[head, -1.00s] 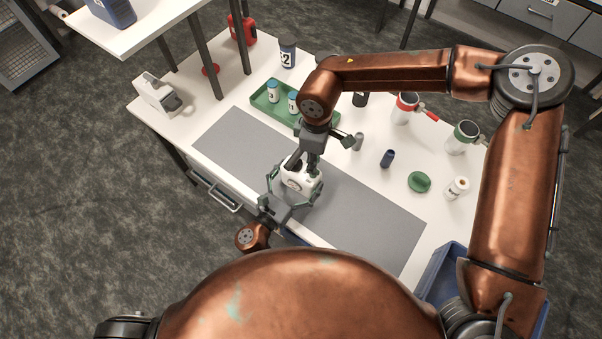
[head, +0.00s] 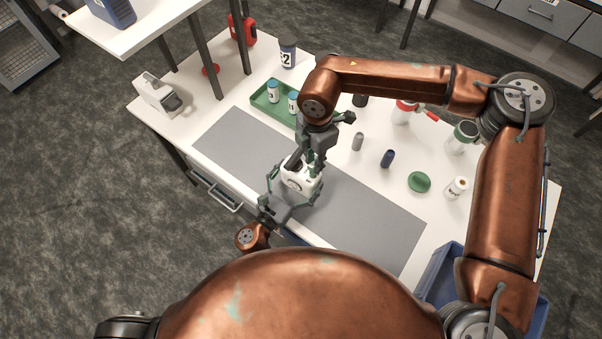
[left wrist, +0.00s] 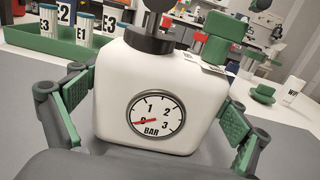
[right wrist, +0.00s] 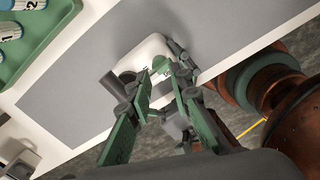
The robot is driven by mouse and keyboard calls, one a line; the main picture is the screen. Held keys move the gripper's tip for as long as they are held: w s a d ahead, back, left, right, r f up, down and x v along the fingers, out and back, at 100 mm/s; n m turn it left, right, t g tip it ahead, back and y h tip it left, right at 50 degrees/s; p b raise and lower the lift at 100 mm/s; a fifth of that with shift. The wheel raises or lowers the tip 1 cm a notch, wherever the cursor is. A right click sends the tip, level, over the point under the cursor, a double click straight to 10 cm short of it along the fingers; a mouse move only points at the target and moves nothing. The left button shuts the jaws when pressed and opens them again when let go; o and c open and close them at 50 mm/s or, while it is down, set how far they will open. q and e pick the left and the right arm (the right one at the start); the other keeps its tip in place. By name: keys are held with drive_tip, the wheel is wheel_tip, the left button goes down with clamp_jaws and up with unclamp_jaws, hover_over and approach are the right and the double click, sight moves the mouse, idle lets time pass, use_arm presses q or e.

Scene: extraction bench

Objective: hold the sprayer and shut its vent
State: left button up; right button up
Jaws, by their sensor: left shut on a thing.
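The sprayer (left wrist: 150,85) is a white bottle with a BAR gauge (left wrist: 157,120), its needle near 0, and a black collar (left wrist: 149,40). Its green vent knob (left wrist: 222,35) stands on the top right in the left wrist view. My left gripper (head: 290,198) is shut on the sprayer, with a green pad on each side of the body. The sprayer (head: 298,180) stands upright over the grey mat. My right gripper (head: 311,158) is just above the sprayer top, fingers apart. In the right wrist view, the vent knob (right wrist: 161,64) shows near its fingertips; contact is unclear.
A green tray (head: 262,102) with labelled bottles sits behind the grey mat (head: 375,222). The mat's right part is clear.

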drive_tip(key=n, duration=0.5)
drive_tip(key=m, duration=1.3)
drive_tip(key=shift+m, duration=0.3)
drive_tip(key=shift+m, duration=0.4)
